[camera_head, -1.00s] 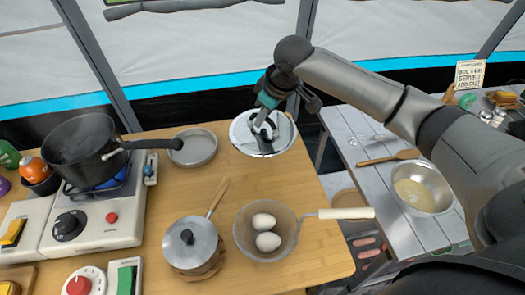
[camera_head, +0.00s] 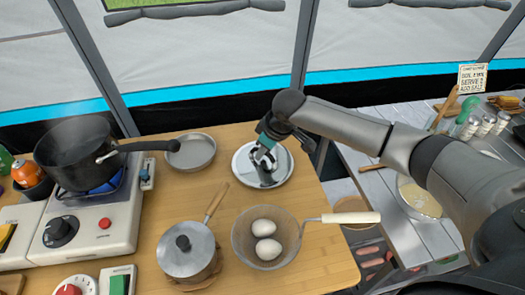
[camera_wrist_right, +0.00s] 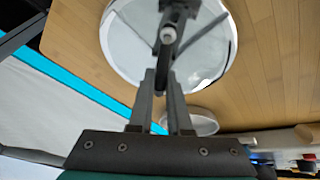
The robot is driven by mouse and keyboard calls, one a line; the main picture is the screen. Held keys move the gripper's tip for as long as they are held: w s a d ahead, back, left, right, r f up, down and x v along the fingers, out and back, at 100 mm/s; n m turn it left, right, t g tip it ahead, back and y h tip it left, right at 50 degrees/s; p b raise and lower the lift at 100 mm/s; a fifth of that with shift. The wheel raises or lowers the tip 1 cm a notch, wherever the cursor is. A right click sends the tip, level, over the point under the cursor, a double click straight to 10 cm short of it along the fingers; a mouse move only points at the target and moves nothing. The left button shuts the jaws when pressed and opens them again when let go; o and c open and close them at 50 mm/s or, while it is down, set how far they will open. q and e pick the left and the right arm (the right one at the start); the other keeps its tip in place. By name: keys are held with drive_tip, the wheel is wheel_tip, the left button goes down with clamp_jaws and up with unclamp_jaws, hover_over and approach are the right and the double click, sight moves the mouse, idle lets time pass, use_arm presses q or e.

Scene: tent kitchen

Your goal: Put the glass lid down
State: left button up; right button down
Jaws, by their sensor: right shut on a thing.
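The glass lid (camera_head: 241,170) is a round, pale disc with a light rim at the back right of the wooden table. My right gripper (camera_head: 264,166) is shut on its knob from above. In the right wrist view the lid (camera_wrist_right: 125,45) fills the upper middle, with the fingers (camera_wrist_right: 168,76) closed at the dark knob. The lid looks level and over the tabletop, close to it. I cannot tell whether it touches the wood. My left gripper is not in view.
A shallow grey pan (camera_head: 190,152) stands left of the lid. A strainer (camera_head: 243,250) with two eggs and a small lidded pot (camera_head: 187,262) stand in front. A dark steaming pot (camera_head: 75,155) sits on the stove. The table's right edge is close to the lid.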

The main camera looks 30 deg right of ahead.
drive_tip(key=c, duration=0.9)
unclamp_jaws()
drive_tip(key=shift+o, duration=0.2)
drive_tip(key=p+v, duration=0.3)
drive_tip(key=v, duration=0.9)
